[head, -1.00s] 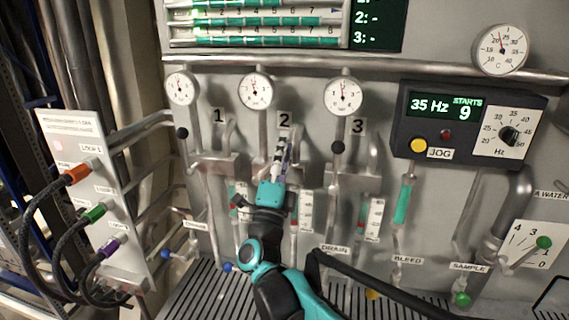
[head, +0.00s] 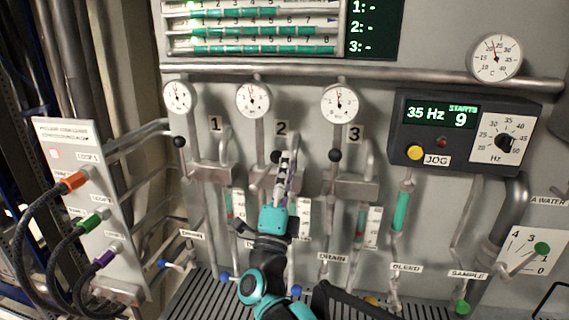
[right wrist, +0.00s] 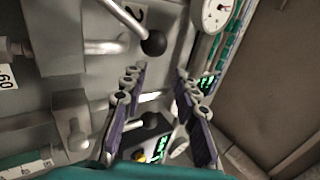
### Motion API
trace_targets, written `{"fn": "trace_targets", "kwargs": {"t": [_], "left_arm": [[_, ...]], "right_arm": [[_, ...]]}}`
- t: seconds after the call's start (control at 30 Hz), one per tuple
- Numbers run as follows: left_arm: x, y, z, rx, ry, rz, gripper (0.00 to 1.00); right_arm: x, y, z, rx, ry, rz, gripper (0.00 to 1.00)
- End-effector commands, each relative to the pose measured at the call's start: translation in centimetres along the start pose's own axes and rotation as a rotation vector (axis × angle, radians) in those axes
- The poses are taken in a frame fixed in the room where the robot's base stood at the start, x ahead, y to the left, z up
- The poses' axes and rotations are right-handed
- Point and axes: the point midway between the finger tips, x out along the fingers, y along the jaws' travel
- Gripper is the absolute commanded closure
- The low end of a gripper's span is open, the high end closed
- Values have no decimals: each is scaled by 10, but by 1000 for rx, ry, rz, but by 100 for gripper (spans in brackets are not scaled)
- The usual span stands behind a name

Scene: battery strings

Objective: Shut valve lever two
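Valve lever two has a black ball knob (head: 277,157) below the printed number 2 (head: 281,128) on the panel. My right gripper (head: 285,170) is in front of the panel, its fingertips close to the right of this knob and overlapping the valve in the head view. In the right wrist view the lever's metal rod and black knob (right wrist: 154,42) show beyond the fingertips, beside the number 2. The right gripper's fingers (right wrist: 160,100) are spread with nothing held between them. Contact with the lever cannot be told. My left gripper is not in view.
Lever one's knob (head: 179,142) and lever three's knob (head: 335,154) flank it. Round gauges (head: 253,99) sit above, and flow tubes and drain valves below. A control box (head: 462,133) stands at right. Cables (head: 50,215) loop from the left panel.

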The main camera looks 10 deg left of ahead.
Motion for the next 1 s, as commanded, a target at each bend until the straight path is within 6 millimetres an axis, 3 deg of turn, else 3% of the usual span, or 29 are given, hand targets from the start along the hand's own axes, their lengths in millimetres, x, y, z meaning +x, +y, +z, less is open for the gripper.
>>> {"fn": "trace_targets", "kwargs": {"t": [0.6, 1.0], "left_arm": [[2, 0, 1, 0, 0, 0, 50], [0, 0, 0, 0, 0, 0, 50]], "right_arm": [[-38, -9, -20, 0, -1, 0, 71], [-39, -10, -21, 0, 0, 1, 71]]}}
